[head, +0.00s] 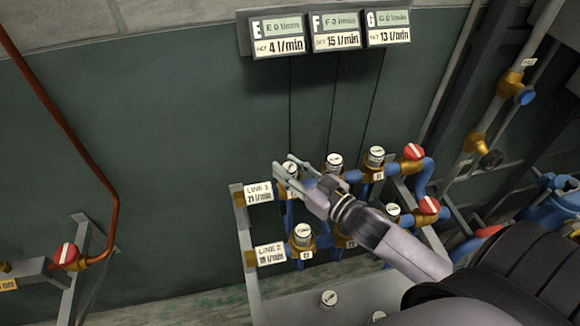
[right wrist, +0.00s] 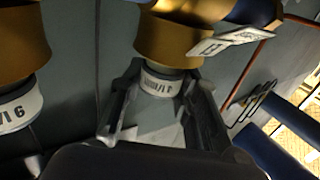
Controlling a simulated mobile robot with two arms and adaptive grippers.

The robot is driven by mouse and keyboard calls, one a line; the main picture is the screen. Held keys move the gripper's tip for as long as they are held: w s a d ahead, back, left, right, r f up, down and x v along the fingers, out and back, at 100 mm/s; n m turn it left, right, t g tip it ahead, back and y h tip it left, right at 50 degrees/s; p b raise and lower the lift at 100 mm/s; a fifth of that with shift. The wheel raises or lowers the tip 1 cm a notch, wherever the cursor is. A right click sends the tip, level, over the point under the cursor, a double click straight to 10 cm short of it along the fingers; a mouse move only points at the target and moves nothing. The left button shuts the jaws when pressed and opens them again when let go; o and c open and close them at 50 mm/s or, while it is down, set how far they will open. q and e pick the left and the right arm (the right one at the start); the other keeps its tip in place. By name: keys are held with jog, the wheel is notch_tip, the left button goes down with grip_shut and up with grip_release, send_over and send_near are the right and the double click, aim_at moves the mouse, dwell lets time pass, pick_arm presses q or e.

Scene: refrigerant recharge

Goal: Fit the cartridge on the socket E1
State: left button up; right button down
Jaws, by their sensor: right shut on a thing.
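My right gripper (head: 296,172) reaches in from the lower right to the leftmost socket of the upper row, beside the LINE 1 label. Its fingers are shut around a white cartridge (head: 290,167), partly hidden by the fingers. In the right wrist view the cartridge (right wrist: 160,82) is between the fingers, its printed band against or very close to the brass socket (right wrist: 176,42). Whether it is fully seated I cannot tell. My left gripper is not in view.
Neighbouring upper-row cartridges (head: 335,160) (head: 376,155) stand close to the right. Below, the LINE 2 row has a cartridge (head: 303,233) at its left. Loose cartridges (head: 329,298) (head: 378,315) are on the grey shelf (head: 290,308). Red-handled valves (head: 413,151) end the rows. Display panels (head: 335,30) hang above.

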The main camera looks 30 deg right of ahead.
jog(key=c, duration=1.1)
grip_release()
notch_tip(320, 180, up, 10)
jog(key=shift+r, duration=0.1)
notch_tip(320, 180, up, 6)
jog(key=p, duration=0.7)
